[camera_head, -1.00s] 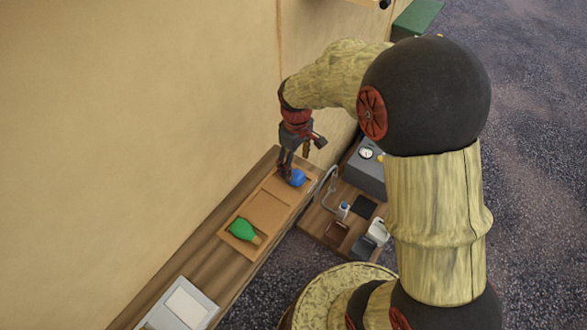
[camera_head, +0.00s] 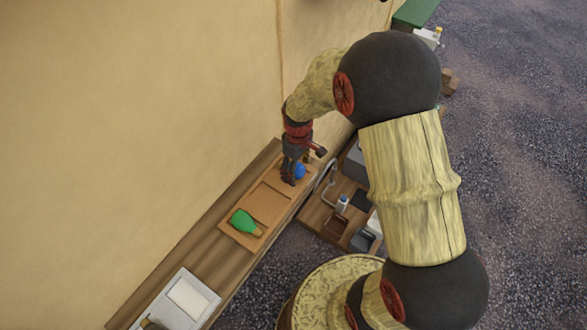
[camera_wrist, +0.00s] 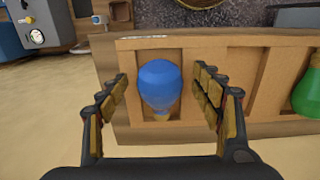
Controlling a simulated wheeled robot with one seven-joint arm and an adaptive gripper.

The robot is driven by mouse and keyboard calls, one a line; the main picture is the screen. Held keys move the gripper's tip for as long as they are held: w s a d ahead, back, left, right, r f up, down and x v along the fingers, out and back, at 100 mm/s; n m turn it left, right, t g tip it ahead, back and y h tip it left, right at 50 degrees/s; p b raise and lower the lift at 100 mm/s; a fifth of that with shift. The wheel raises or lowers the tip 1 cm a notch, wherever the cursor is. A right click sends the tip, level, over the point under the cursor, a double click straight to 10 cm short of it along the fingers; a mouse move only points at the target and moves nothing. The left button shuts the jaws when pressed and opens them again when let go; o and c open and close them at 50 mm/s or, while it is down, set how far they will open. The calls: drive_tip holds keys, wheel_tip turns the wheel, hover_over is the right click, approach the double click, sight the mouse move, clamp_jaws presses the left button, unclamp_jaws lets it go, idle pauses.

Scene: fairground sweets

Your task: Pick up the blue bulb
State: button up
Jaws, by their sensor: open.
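The blue bulb (camera_wrist: 160,84) lies in an end compartment of the wooden tray (camera_wrist: 252,85) in the wrist view, its narrow pale end toward me. It also shows in the head view (camera_head: 300,171), partly hidden by my gripper. My gripper (camera_wrist: 165,95) is open, with one finger on each side of the bulb. A gap shows on both sides, and I cannot tell whether the fingers are level with it. In the head view my gripper (camera_head: 289,180) points down over that end of the tray.
A green bulb (camera_head: 244,222) lies in the tray's other end compartment. The middle compartment looks empty. The tray rests on a narrow wooden shelf (camera_head: 192,262) along a tan wall. A white box (camera_head: 177,303) stands at the near end. A sink tap (camera_head: 326,174) stands right of the tray.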

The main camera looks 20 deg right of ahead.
drive_tip(key=shift+c, duration=0.3)
drive_tip(key=c, duration=0.9)
drive_tip(key=shift+r, duration=0.15)
